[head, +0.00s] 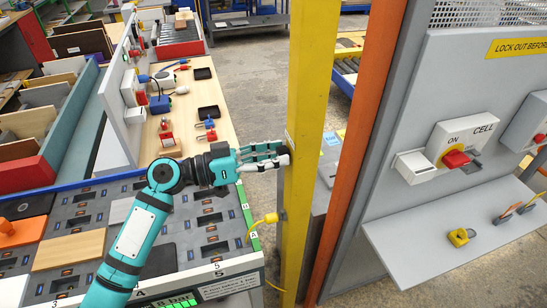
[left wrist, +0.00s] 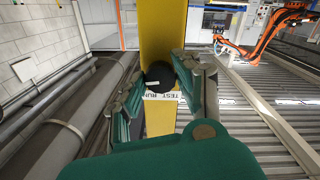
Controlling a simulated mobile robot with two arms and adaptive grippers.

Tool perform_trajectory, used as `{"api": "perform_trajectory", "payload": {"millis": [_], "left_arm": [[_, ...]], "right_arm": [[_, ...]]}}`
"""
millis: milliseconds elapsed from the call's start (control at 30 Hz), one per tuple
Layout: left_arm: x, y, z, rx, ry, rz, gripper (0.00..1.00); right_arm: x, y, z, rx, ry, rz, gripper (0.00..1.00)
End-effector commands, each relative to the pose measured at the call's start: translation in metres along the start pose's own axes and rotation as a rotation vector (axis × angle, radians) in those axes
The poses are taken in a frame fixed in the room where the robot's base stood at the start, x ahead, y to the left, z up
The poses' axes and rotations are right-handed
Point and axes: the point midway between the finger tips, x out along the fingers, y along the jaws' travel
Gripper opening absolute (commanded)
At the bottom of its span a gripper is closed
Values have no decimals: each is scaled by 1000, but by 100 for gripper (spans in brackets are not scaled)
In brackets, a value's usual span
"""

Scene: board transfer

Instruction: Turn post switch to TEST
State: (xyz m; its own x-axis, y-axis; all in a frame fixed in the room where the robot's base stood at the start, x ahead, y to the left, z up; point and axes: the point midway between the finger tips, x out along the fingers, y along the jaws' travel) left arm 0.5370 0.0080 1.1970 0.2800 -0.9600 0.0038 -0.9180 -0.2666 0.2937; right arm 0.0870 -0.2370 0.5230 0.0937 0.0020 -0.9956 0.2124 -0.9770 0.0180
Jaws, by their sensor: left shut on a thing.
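The post switch is a round black knob (left wrist: 160,74) on a yellow post, shown in the left wrist view with a pale mark on its lower left face. A white label (left wrist: 160,96) with TEST and RUN sits beside the knob on the post. My left gripper (head: 284,156) reaches the yellow post (head: 303,110) from the left in the head view. Its fingers stand on both sides of the knob and are shut on it. In the head view the knob is hidden by the fingers. My right gripper is in neither view.
An orange post (head: 367,130) stands right of the yellow one. A grey panel with a red CELL switch (head: 456,158) and a shelf (head: 450,225) is at the right. A yellow connector with its cable (head: 268,219) is below my gripper. A wooden bench (head: 190,115) is behind.

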Motion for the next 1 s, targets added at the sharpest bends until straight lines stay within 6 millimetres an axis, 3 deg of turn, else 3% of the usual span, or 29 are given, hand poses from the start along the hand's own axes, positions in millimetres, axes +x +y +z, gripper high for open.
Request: {"api": "perform_trajectory", "payload": {"millis": [467, 1000], "left_arm": [[0, 1, 0, -432, 14, 2, 0], [0, 2, -3, -946, 30, 4, 0]], "right_arm": [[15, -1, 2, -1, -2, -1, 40], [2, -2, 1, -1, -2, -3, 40]]}}
